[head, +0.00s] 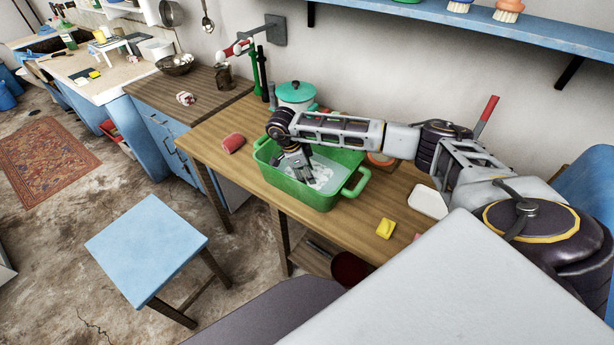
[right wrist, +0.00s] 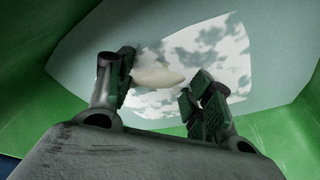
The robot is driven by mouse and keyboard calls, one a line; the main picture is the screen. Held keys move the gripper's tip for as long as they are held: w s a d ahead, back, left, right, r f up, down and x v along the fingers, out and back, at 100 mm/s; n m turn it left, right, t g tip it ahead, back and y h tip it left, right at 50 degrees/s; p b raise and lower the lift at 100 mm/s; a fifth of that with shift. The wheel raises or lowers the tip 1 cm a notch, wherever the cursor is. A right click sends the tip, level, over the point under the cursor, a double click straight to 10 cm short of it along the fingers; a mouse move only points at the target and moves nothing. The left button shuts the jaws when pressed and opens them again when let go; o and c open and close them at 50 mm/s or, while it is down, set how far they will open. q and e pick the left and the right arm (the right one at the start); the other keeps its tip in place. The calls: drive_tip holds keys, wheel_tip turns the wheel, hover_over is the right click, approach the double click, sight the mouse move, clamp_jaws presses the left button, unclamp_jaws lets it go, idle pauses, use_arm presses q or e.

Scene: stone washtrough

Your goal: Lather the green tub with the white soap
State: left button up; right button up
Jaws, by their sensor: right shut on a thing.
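The green tub (head: 318,195) stands on the wooden table, with whitish, patchy content inside that looks like suds or water. My right gripper (head: 298,166) reaches down into the tub. In the right wrist view my right gripper (right wrist: 160,84) is shut on the white soap (right wrist: 155,77), a pale, rounded piece between the fingers. The tub's green walls (right wrist: 35,105) surround the fingers there. In the head view the soap is hidden. Whether the soap touches the tub's surface I cannot tell. My left gripper is not in view.
On the wooden table (head: 222,129) are a red cylinder (head: 233,142), a yellow block (head: 385,228) and a white dish (head: 428,202). A lidded pot (head: 296,95) stands behind the tub. A blue stool (head: 147,240) is in front. A blue shelf (head: 470,27) hangs above.

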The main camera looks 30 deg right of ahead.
drive_tip(key=shift+s+d+p, duration=0.2)
drive_tip(key=shift+s+d, duration=0.05)
drive_tip(key=shift+s, duration=0.3)
drive_tip(key=shift+s+d+p, duration=0.2)
drive_tip(key=shift+s, duration=0.3)
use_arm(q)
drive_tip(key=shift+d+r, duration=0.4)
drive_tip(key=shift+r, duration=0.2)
use_arm(e)
drive_tip(key=shift+s+d, duration=0.15)
drive_tip(key=shift+s, duration=0.15)
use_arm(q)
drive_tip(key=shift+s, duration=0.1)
